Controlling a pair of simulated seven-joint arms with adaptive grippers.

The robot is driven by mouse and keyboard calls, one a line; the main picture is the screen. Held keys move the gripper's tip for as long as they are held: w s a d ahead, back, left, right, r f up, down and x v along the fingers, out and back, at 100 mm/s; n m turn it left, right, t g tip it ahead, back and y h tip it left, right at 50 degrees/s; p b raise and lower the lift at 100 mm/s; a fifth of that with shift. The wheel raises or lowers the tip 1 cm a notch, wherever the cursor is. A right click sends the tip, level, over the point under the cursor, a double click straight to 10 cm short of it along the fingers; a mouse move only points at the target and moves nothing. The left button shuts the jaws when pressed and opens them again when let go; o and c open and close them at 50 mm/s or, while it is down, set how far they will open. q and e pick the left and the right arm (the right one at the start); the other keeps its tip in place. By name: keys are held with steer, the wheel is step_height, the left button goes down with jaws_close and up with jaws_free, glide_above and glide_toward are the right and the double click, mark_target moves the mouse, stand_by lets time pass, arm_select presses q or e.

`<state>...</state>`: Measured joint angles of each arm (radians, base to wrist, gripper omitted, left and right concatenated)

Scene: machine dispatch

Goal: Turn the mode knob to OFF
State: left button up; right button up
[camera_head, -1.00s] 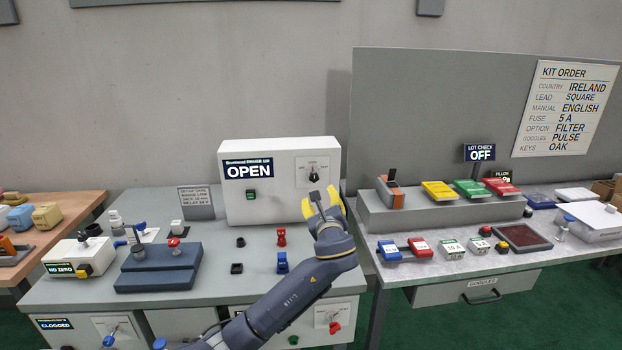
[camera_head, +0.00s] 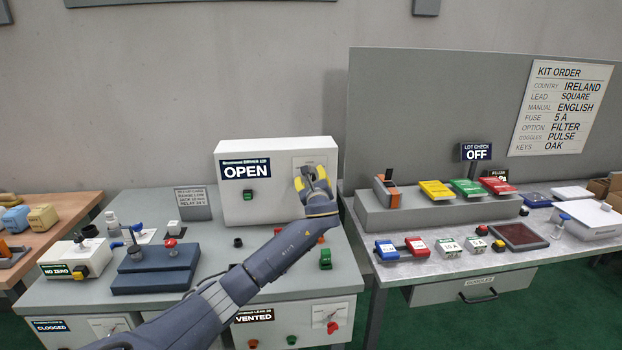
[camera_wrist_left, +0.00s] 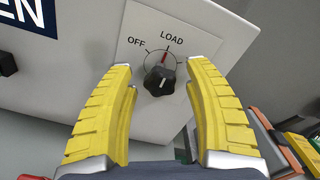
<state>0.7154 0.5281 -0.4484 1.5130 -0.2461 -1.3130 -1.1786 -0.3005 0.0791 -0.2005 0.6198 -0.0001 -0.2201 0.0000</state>
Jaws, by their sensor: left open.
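The mode knob (camera_wrist_left: 158,80) is a black lobed knob on a white dial plate (camera_wrist_left: 140,35) on the front of the white cabinet (camera_head: 250,160). In the left wrist view its red pointer mark aims up toward LOAD; OFF is printed at the left of the dial. My left gripper (camera_head: 312,178) is open, its yellow fingers (camera_wrist_left: 158,100) on either side of the knob in the picture, with gaps showing beside it. I cannot tell how far the fingertips are from the panel. In the head view the gripper hides the knob. My right gripper is out of view.
The cabinet shows an OPEN sign (camera_head: 244,169) and a green button (camera_head: 249,195). A blue fixture (camera_head: 160,270) stands at the left on the bench. Red and green pieces stand near my arm. A second bench with a grey riser (camera_head: 440,212) is at the right.

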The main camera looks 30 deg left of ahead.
arm_select(q)
steer(key=shift+w+a, duration=0.2)
steer(key=shift+w, duration=0.05)
steer(key=shift+c, duration=0.2)
jaws_close()
